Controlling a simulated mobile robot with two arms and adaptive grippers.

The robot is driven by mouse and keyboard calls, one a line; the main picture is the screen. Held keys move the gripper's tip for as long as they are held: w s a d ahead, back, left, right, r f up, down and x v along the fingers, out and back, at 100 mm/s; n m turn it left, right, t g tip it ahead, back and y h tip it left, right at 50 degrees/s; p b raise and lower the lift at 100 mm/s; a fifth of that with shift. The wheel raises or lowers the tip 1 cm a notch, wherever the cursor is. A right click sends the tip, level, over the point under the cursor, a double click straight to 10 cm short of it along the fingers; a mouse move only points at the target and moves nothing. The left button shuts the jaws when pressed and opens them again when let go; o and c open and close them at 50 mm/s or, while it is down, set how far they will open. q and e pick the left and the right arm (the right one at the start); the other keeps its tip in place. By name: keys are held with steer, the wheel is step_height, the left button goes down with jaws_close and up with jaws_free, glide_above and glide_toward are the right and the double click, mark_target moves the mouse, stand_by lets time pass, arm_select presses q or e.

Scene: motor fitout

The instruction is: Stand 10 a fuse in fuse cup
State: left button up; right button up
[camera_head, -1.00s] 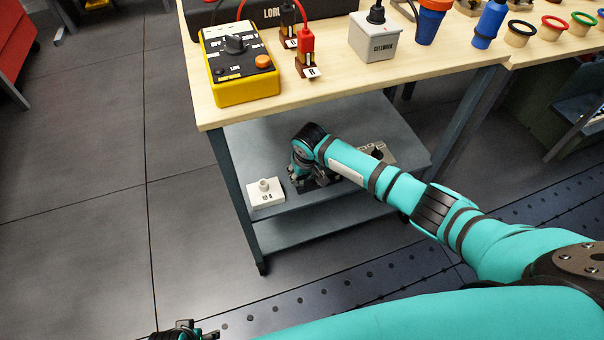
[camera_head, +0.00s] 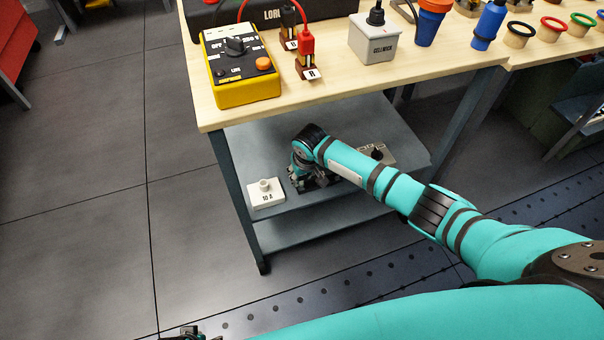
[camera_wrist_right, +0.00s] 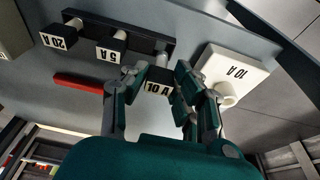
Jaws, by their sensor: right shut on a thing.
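My right gripper (camera_wrist_right: 160,74) is shut on a black fuse labelled 10 A (camera_wrist_right: 158,88), held between the fingers beside a dark rack. In the head view my right gripper (camera_head: 306,176) is over the upper shelf under the bench, and the fuse is hidden there. The white fuse cup block labelled 10 A (camera_head: 265,194) stands on that shelf, left of the gripper. In the right wrist view its round cup (camera_wrist_right: 228,92) is right of the fingers, apart from the fuse. My left gripper (camera_head: 190,333) barely shows at the bottom edge.
The dark rack (camera_wrist_right: 125,30) also has fuses labelled 5 A (camera_wrist_right: 108,54) and 20 A (camera_wrist_right: 58,40). A red bar (camera_wrist_right: 88,83) lies near them. The bench top (camera_head: 320,80) overhangs the shelf and carries a yellow meter (camera_head: 245,88). A grey box (camera_head: 376,152) is on the shelf.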

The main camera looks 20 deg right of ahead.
arm_select(q)
steer(key=shift+f, duration=0.3)
arm_select(e)
steer(key=shift+f, duration=0.1)
arm_select(q)
steer(key=shift+r, duration=0.15)
arm_select(e)
steer(key=shift+f, duration=0.2)
steer(key=shift+f, duration=0.25)
arm_select(q)
steer(key=shift+w+d+r, duration=0.1)
steer(key=shift+w+r, duration=0.3)
steer(key=shift+r, duration=0.15)
arm_select(e)
steer(key=shift+f, duration=0.1)
arm_select(q)
steer(key=shift+r+b, duration=0.4)
steer(key=shift+r, duration=0.1)
arm_select(e)
steer(key=shift+f, duration=0.45)
steer(key=shift+f, duration=0.1)
arm_select(q)
steer(key=shift+r, duration=0.2)
arm_select(e)
steer(key=shift+f, duration=0.1)
